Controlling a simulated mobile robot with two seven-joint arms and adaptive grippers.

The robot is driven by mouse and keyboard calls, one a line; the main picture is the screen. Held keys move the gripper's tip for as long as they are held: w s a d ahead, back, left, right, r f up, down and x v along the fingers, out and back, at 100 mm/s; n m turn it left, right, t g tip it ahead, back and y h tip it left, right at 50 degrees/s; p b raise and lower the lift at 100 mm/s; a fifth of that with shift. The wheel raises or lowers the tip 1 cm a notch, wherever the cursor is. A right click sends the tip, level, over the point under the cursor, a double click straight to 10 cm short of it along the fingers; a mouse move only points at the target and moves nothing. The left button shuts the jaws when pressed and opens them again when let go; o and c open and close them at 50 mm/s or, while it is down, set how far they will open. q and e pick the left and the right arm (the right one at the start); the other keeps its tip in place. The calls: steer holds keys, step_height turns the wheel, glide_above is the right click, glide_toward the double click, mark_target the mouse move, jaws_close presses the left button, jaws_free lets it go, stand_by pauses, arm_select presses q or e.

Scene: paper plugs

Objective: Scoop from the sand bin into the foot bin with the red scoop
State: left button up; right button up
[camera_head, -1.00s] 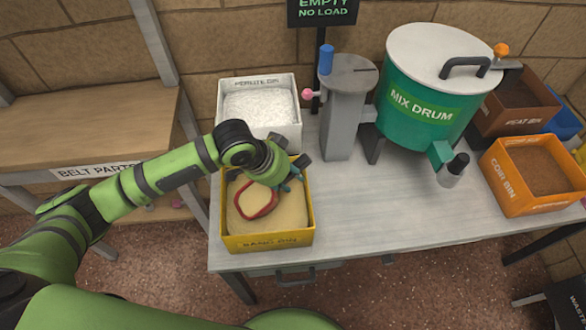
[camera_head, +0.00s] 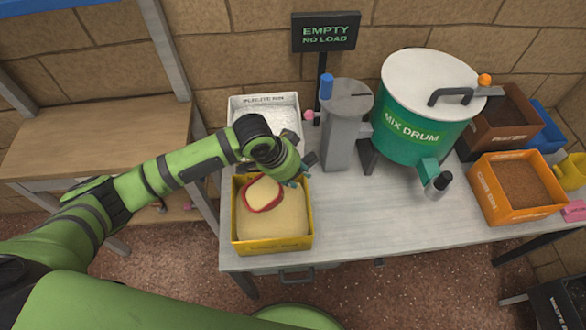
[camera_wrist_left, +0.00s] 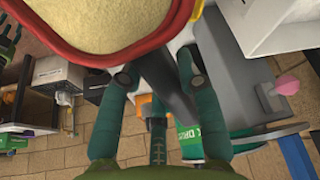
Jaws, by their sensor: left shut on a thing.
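The red scoop (camera_head: 248,203) is heaped with pale sand and is over the back left part of the yellow sand bin (camera_head: 272,245). In the left wrist view, the scoop's red rim (camera_wrist_left: 90,57) and its sand fill the top left. My left gripper (camera_head: 300,174) is shut on the scoop, at the bin's back right. Its fingers (camera_wrist_left: 158,72) show in the wrist view on either side of a dark handle-like part. The scoop's height above the sand is hard to tell. I cannot read a foot bin label on any bin. My right gripper is out of view.
A white bin (camera_head: 234,103) of white grains stands behind the sand bin. A grey post (camera_head: 340,135) and green mix drum (camera_head: 405,128) stand to the right. An orange bin (camera_head: 515,215) and a brown bin (camera_head: 500,145) are farther right. The middle front tabletop is clear.

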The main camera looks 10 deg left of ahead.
arm_select(q)
steer(key=shift+w+d+r+g+y+p, duration=0.3)
steer(key=shift+w+d+r+y+p, duration=0.15)
steer(key=shift+p, duration=0.35)
steer(key=shift+w+d+g+y+p, duration=0.2)
steer(key=shift+d+g+y+p, duration=0.1)
steer(key=shift+g+y+p, duration=0.25)
steer(key=shift+w+d+f+g+y, duration=0.25)
steer(key=shift+g+y, duration=0.1)
steer(key=shift+y, duration=0.15)
